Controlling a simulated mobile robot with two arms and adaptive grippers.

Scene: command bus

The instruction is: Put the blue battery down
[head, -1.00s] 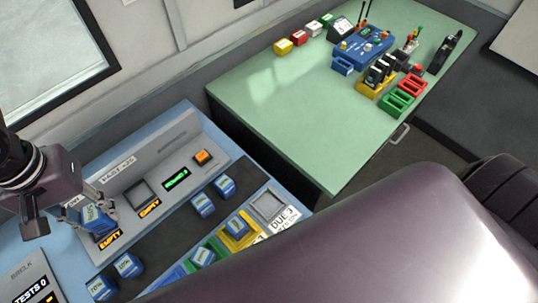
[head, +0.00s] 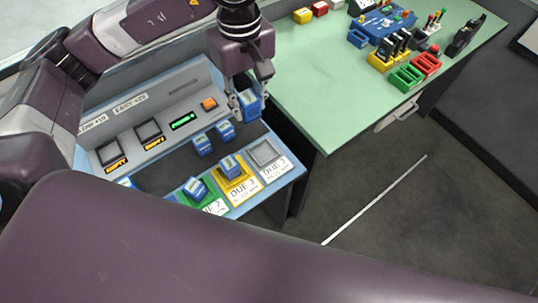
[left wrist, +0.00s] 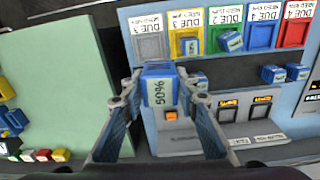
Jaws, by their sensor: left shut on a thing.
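My left gripper (head: 246,98) is shut on a blue battery (head: 251,104) and holds it over the right end of the charger bench, near the green table. In the left wrist view the held battery (left wrist: 159,91) shows a white label reading 50%, between the two fingers (left wrist: 160,100). Two other blue batteries (head: 203,144) (head: 225,131) stand on the dark strip of the bench. One blue battery (head: 231,166) sits in the yellow tray (head: 246,186). Another (head: 195,188) is at the green tray (head: 214,207), tilted. My right gripper is out of view.
The grey tray (head: 263,153) at the bench's right end is empty. Two charger slots (head: 112,152) (head: 149,131) read EMPTY; an orange button (head: 209,104) is to their right. The green table (head: 320,105) has a wide bare area, with bins and devices at its far side.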

